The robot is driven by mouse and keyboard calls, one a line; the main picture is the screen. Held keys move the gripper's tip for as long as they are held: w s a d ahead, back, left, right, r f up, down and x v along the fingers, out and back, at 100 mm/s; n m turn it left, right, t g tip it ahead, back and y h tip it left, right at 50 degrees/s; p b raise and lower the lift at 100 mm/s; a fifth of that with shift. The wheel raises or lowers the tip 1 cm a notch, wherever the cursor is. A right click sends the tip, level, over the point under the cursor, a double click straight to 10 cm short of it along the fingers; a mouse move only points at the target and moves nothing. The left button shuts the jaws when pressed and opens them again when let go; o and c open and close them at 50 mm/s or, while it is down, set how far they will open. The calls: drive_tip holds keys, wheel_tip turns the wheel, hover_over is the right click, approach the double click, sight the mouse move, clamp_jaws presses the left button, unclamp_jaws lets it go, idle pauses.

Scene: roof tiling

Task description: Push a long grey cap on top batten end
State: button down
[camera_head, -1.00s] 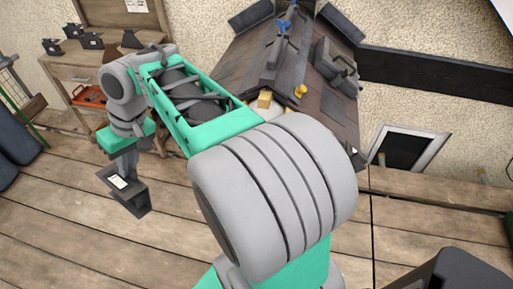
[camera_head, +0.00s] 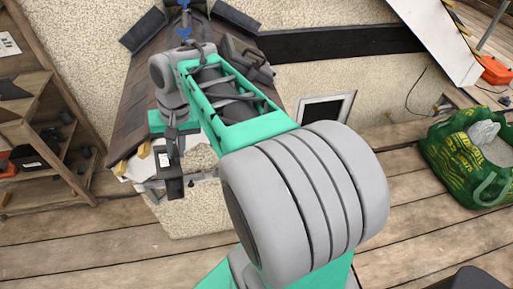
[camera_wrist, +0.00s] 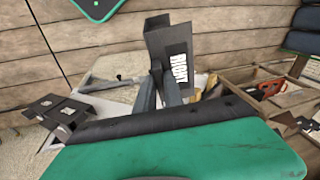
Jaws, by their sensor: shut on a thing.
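My gripper (camera_head: 172,148) is shut on a dark grey cap (camera_head: 168,178) with a white label. The cap hangs below the gripper, in front of the lower edge of the small tiled roof (camera_head: 140,95). In the wrist view the held cap (camera_wrist: 158,45) shows a white-lettered label and sits between the gripper fingers (camera_wrist: 160,95). Yellowish wooden batten ends (camera_head: 120,168) show at the roof's lower left edge, to the left of the cap and apart from it in the picture. The gripper and arm hide part of the roof edge; I cannot tell which end is the top one.
A wooden shelf (camera_head: 45,120) stands at the left. A green bag (camera_head: 470,155) lies at the right. A framed dark opening (camera_head: 325,108) is in the wall. Plank floor (camera_head: 90,240) is clear in front. The wrist view shows other dark caps (camera_wrist: 55,118) at the left.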

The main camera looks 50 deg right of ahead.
drive_tip(key=s+d+f+m+y+p, duration=0.1)
drive_tip(key=s+d+f+m, duration=0.1)
drive_tip(key=s+d+m, duration=0.55)
drive_tip(key=s+d+f+m+y+p, duration=0.15)
drive_tip(key=s+d+m, duration=0.35)
drive_tip(key=d+m, duration=0.5)
drive_tip(key=w+d+m, duration=0.2)
drive_tip(key=w+d, duration=0.2)
drive_tip(key=w, duration=0.5)
drive_tip(key=shift+w+f, duration=0.15)
drive_tip(key=shift+w, duration=0.25)
drive_tip(key=shift+h, duration=0.25)
drive_tip(key=shift+w+d+p, duration=0.15)
drive_tip(key=shift+w+p, duration=0.15)
drive_tip(key=shift+p, duration=0.15)
drive_tip(key=shift+w+d+p, duration=0.1)
drive_tip(key=shift+p, duration=0.35)
drive_tip(key=shift+w+d+p, duration=0.1)
drive_tip(key=shift+w+p, duration=0.05)
drive_tip(key=shift+p, duration=0.15)
